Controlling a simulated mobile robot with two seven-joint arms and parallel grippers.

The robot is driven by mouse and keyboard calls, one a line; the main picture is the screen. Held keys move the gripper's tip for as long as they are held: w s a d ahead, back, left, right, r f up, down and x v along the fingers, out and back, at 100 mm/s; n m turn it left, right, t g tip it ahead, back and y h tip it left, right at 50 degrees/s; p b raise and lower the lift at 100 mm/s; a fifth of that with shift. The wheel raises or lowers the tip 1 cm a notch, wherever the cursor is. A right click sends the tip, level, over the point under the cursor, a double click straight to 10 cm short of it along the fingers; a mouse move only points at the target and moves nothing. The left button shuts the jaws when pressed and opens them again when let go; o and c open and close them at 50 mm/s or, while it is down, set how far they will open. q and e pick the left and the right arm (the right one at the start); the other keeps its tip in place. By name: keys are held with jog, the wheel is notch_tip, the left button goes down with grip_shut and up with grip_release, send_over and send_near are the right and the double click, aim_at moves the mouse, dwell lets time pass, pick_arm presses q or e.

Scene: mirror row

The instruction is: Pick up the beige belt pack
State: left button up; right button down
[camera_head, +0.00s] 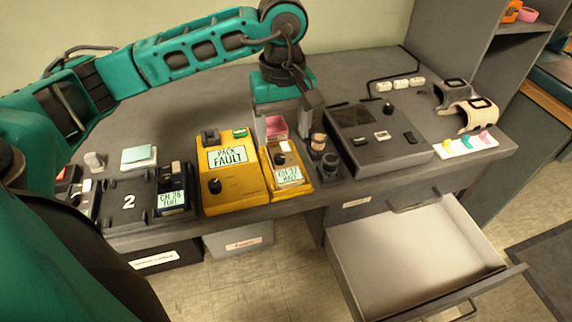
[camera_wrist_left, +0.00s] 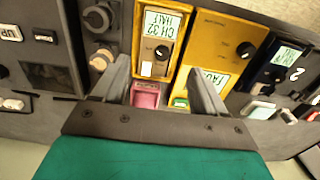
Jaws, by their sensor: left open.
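A belt pack (camera_head: 287,176) labelled CH 32 has a pale beige face within yellow edges. It stands beside the yellow PACK FAULT unit (camera_head: 232,190); I cannot tell if the yellow edges are its own. The belt pack is also at the top middle of the left wrist view (camera_wrist_left: 154,68). My left gripper (camera_head: 286,115) is open and empty, over the far side of the belt pack. In the left wrist view its fingers (camera_wrist_left: 162,90) are spread, with a pink box (camera_wrist_left: 147,94) between them. My right gripper is not in view.
A blue CH 26 pack (camera_head: 174,190) stands in a dark unit marked 2 (camera_head: 128,203). Dark knobs (camera_head: 329,165) stand close to the right of the CH 32 pack, then a dark control panel (camera_head: 378,137). A drawer (camera_head: 410,260) is open at the front right.

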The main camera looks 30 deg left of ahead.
aim_at(284, 156)
pick_arm(q)
jog(key=f, duration=0.9)
jog(key=shift+w+a, duration=0.1)
jog(key=shift+w, duration=0.15)
jog(key=shift+r, duration=0.1)
jog(key=shift+c, duration=0.3)
jog(key=c, duration=0.9)
jog(key=shift+o, duration=0.2)
jog(key=shift+r, duration=0.1)
